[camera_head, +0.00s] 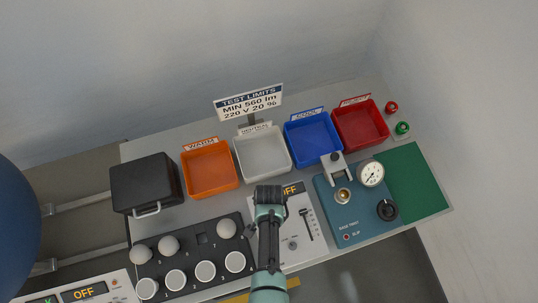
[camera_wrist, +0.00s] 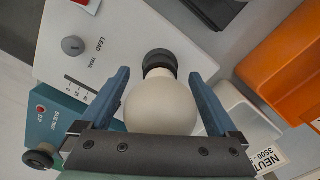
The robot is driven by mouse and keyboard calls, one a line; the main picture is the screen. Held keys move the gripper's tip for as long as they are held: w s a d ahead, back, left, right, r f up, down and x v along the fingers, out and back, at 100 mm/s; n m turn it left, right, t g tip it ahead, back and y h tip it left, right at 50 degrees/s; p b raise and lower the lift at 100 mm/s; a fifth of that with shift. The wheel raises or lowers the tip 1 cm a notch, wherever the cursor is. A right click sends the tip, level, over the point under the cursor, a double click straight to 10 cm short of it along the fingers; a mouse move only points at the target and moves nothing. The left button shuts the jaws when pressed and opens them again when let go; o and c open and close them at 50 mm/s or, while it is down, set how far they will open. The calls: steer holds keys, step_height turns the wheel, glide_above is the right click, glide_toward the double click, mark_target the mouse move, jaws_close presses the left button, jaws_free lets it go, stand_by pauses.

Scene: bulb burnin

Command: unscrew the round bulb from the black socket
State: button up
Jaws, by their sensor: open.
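The round bulb (camera_wrist: 160,106) is a cream-white globe in the middle of the wrist view, its neck in the black socket (camera_wrist: 158,58) on the white test panel (camera_wrist: 105,30). My gripper (camera_wrist: 158,82) is open, with one blue finger on each side of the globe. The fingers lie close to it; I cannot tell whether either one touches. In the head view my gripper (camera_head: 270,196) is over the white panel, and my arm hides the bulb and socket there.
A black rack (camera_head: 190,252) with several white bulbs lies left of my arm. Orange (camera_head: 209,188), white (camera_head: 264,172), blue (camera_head: 313,157) and red (camera_head: 360,142) bins line the back. A teal tester (camera_head: 350,227) with a gauge stands right. A black case (camera_head: 146,184) stands left.

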steer(key=m, duration=0.6)
steer(key=shift+m, duration=0.3)
steer(key=m, duration=0.5)
steer(key=shift+m, duration=0.4)
